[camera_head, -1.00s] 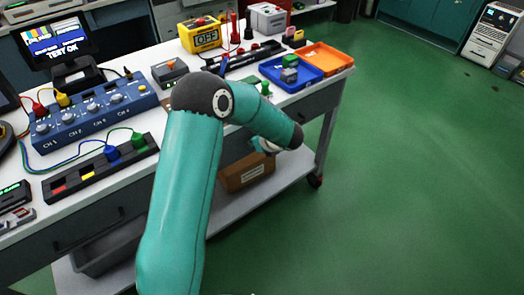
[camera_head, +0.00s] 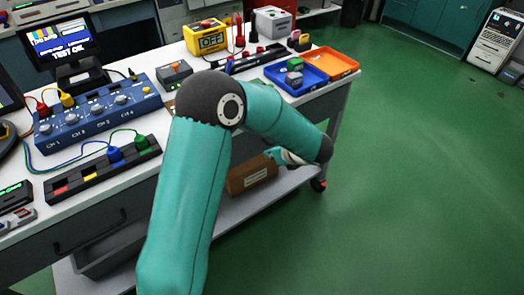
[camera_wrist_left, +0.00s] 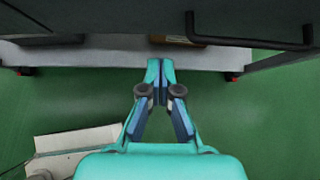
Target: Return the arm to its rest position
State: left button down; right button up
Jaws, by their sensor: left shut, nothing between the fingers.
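My left arm (camera_head: 190,195) rises in front of the bench and bends over at a dark elbow joint. Its forearm slopes down to the right, past the bench's front edge. My left gripper (camera_head: 275,155) is partly hidden behind the arm, low beside the bench. In the left wrist view my left gripper (camera_wrist_left: 160,66) has its teal fingertips together and nothing between them. It hangs over the green floor and points toward the cart's lower shelf. My right gripper is not in view.
The bench (camera_head: 215,100) carries a blue channel box (camera_head: 100,110), a dark socket strip (camera_head: 105,168), a yellow OFF box (camera_head: 206,38), a blue tray (camera_head: 310,82) and an orange tray (camera_head: 337,66). A brown box (camera_head: 250,178) sits on the lower shelf. The floor at right is clear.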

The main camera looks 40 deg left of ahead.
pick_arm(q)
jog(key=w+v, duration=0.1)
jog(key=v, duration=0.4)
jog(key=s+d+f+n+h+p, duration=0.5)
jog(key=s+d+n, duration=0.4)
jog(key=d+n, duration=0.2)
jog(key=s+d+f+n+g+h+p, duration=0.1)
jog(key=s+d+f+n+h+p, duration=0.4)
jog(key=s+d+f+n, duration=0.5)
jog(key=d+n+h, duration=0.1)
jog(key=h, duration=0.1)
jog(key=shift+s+d+h+p, duration=0.2)
jog(key=shift+s+h+p, duration=0.15)
jog(key=shift+h+p, duration=0.05)
